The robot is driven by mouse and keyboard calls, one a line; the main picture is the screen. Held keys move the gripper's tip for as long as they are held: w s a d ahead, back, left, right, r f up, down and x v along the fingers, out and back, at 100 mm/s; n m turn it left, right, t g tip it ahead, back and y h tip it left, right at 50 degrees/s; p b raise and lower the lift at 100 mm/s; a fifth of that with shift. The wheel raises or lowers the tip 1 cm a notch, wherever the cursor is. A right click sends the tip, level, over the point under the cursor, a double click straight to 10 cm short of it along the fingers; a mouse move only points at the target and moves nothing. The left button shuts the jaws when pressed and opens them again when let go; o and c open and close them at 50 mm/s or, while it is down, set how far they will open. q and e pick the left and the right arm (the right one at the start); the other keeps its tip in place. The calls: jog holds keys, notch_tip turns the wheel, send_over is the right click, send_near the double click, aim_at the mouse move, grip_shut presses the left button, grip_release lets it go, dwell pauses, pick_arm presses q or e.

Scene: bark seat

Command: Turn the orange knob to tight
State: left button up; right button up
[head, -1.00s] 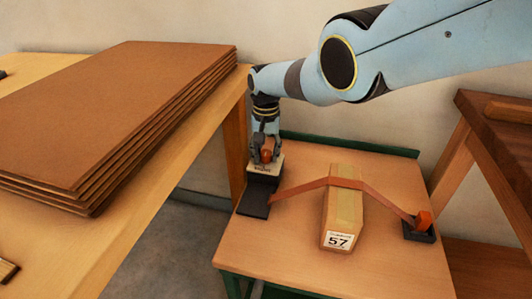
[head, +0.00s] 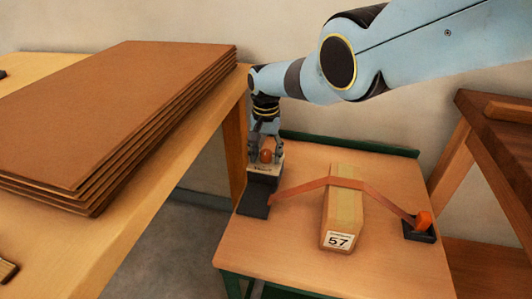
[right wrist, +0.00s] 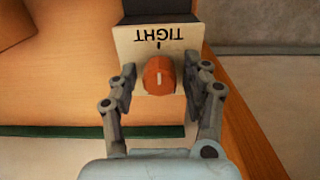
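The orange knob (right wrist: 159,75) sits on a pale plate (right wrist: 185,50) with the word TIGHT, upside down in the right wrist view. In the head view my right gripper (head: 265,155) is above the knob on a black block (head: 255,205) at the left of the small table. My left gripper is not in view.
An orange-brown strap (head: 300,187) runs from the block over a wooden piece (head: 343,215) labelled 57 to an orange part (head: 424,220) in a dark holder. Stacked brown boards (head: 120,115) lie on the left table. A darker bench stands at right.

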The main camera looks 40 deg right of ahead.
aim_at(266, 152)
jog(key=shift+r, duration=0.1)
jog(key=shift+w+r, duration=0.1)
jog(key=shift+r, duration=0.65)
notch_tip(266, 152, up, 10)
jog(key=shift+r, duration=0.2)
dwell(0.3)
